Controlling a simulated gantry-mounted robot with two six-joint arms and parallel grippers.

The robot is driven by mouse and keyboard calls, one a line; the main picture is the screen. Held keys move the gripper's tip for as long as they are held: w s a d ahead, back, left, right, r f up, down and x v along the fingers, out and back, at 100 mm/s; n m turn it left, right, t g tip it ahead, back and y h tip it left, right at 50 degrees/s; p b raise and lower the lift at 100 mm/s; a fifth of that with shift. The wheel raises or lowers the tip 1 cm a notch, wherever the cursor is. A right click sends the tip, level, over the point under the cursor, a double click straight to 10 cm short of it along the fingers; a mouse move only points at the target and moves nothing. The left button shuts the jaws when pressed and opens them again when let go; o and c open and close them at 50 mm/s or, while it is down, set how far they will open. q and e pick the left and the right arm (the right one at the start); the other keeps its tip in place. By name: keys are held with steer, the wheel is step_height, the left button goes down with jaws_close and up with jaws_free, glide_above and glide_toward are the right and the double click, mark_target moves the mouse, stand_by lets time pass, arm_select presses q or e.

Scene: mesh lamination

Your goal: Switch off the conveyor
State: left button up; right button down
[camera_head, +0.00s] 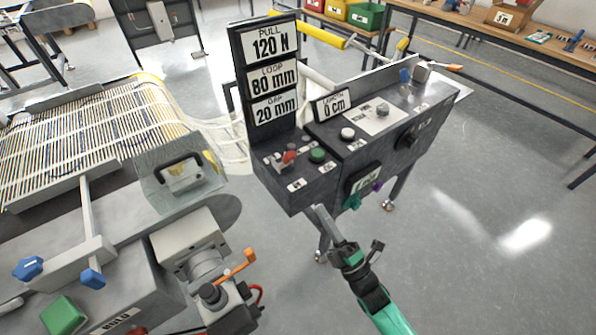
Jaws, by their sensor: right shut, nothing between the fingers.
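The conveyor (75,140), with a mesh of thin strands on its bed, lies at the left. A dark control console (290,180) stands in the middle. Its sloped top carries a red switch (286,160), a green button (317,155) and a white knob (347,133). The small labels are too blurred to read, so I cannot tell which control is the conveyor's. My right gripper (320,211) comes up from the bottom. It is shut and empty, with its tips near the console's lower front edge; I cannot tell whether they touch it. My left gripper is not in view.
A display tower (265,75) reads 120 N, 80 mm and 20 mm. A wooden bench (480,25) runs along the back right. The floor at right is clear.

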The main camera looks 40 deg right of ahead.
mark_target(291, 161)
steer(key=b+x, duration=0.1)
steer(key=x, duration=1.1)
steer(key=shift+b, duration=0.3)
